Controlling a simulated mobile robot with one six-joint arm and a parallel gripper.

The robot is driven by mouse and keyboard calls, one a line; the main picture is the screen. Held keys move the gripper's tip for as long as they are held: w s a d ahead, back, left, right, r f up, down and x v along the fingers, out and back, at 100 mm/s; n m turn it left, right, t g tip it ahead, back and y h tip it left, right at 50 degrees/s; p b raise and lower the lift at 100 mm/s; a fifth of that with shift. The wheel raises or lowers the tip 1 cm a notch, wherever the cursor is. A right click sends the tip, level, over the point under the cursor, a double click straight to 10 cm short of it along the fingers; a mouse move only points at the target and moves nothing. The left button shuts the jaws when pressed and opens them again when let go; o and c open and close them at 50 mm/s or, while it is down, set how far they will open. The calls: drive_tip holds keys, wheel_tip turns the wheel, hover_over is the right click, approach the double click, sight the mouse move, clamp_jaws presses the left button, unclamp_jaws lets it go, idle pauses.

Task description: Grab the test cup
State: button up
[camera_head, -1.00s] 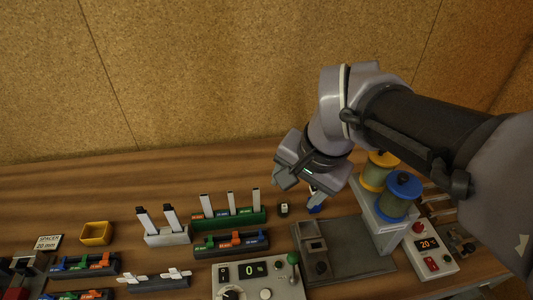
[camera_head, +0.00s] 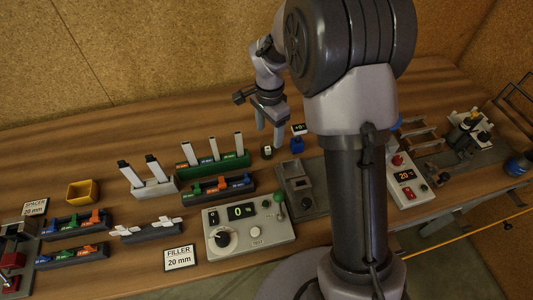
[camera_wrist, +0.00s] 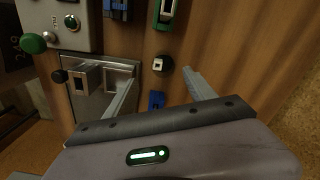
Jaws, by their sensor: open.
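No object is labelled as the test cup, and I cannot tell for sure which one it is. A small dark round piece with a pale square top (camera_head: 267,151) stands on the wooden table; it also shows in the wrist view (camera_wrist: 162,65). A small blue block (camera_head: 297,146) stands just right of it, and shows in the wrist view (camera_wrist: 156,100). My gripper (camera_head: 276,132) is above these two, pointing down. In the wrist view its open fingers (camera_wrist: 161,80) are spread either side of them, with nothing held between.
A yellow open box (camera_head: 82,191) stands at the left. Racks with upright pieces, such as the green one (camera_head: 214,162), stand nearer my gripper. A control box (camera_head: 248,223) with a green-knobbed lever and a grey plate (camera_head: 314,200) with a fixture lie in front. The table behind is clear.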

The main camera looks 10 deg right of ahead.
sight(267, 142)
drive_tip(key=f+b, duration=0.1)
drive_tip(key=f, duration=0.3)
drive_tip(key=f+b, duration=0.1)
drive_tip(key=f, duration=0.1)
drive_tip(key=shift+w+a+b, duration=0.3)
drive_tip(key=shift+r, duration=0.1)
clamp_jaws()
